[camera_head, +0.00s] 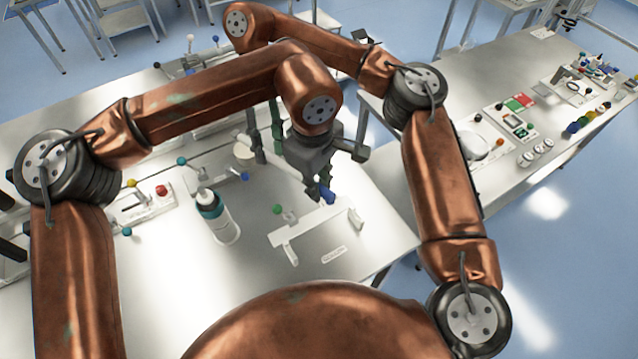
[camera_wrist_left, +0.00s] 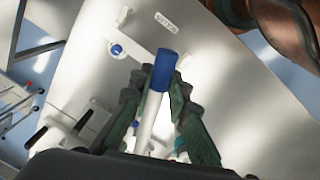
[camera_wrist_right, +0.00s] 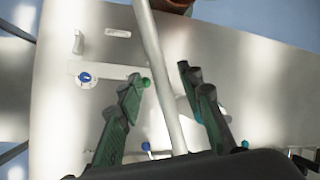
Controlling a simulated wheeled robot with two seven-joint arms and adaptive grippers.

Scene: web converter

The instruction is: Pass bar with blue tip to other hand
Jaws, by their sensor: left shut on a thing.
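The bar is white with a blue tip (camera_wrist_left: 166,64). In the left wrist view it lies between the fingers of my left gripper (camera_wrist_left: 157,95), which is shut on it, with the tip pointing away from the wrist. In the head view the blue tip (camera_head: 328,196) shows just below my left gripper (camera_head: 322,186), above the table. In the right wrist view a pale bar (camera_wrist_right: 163,75) runs lengthwise between the spread fingers of my right gripper (camera_wrist_right: 162,82), with gaps at both sides. In the head view my right gripper (camera_head: 268,150) is partly hidden behind my left arm.
A white bracket (camera_head: 318,232) with a green-knobbed fixture stands on the table (camera_head: 370,262) below. A fixture with a red button (camera_head: 161,190) is further left. A second table at right holds several small parts.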

